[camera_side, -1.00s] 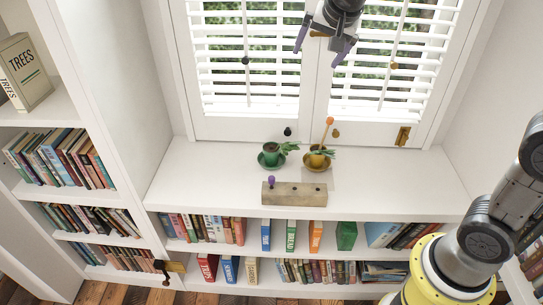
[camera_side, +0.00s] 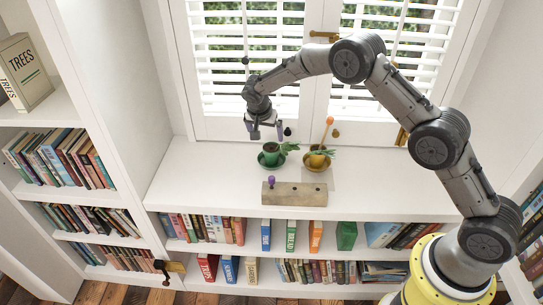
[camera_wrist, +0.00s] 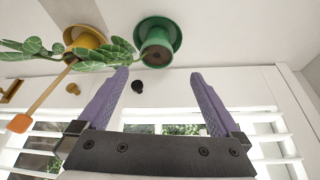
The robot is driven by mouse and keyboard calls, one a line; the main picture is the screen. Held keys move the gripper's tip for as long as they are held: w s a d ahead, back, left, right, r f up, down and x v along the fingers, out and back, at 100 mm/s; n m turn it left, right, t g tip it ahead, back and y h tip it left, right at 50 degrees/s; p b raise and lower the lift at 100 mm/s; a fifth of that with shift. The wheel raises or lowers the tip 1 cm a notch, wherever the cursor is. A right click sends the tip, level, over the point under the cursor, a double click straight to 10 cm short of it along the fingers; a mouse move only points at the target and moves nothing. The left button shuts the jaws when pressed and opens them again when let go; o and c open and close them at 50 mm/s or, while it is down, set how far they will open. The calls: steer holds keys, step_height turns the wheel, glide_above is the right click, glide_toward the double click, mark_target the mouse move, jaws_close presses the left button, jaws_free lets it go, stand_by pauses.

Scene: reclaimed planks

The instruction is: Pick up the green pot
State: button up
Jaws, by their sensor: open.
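The green pot (camera_side: 270,159) stands upright on a green saucer on the white window ledge, with dark soil and a leafy plant at its right. In the wrist view the green pot (camera_wrist: 157,52) shows at the top middle, beyond my fingertips. My gripper (camera_side: 264,133) hangs just above and slightly left of the pot in the side view. Its two purple fingers (camera_wrist: 160,78) are apart and empty, and nothing touches the pot that I can see.
A yellow pot (camera_side: 317,160) with an orange-tipped stick stands close to the right. A wooden block (camera_side: 294,194) with a purple peg lies in front. Window shutters (camera_side: 235,60) rise behind. The ledge (camera_side: 185,180) is clear at the left.

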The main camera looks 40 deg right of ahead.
glide_above(271, 148)
steer(key=s+a, duration=0.1)
steer(key=a, duration=0.1)
steer(key=f, duration=0.5)
steer(key=shift+s+a+f, duration=0.1)
steer(key=shift+s+a, duration=0.1)
steer(key=shift+x, duration=2.6)
steer(key=shift+s+d, duration=0.1)
steer(key=shift+s, duration=0.05)
jaws_close()
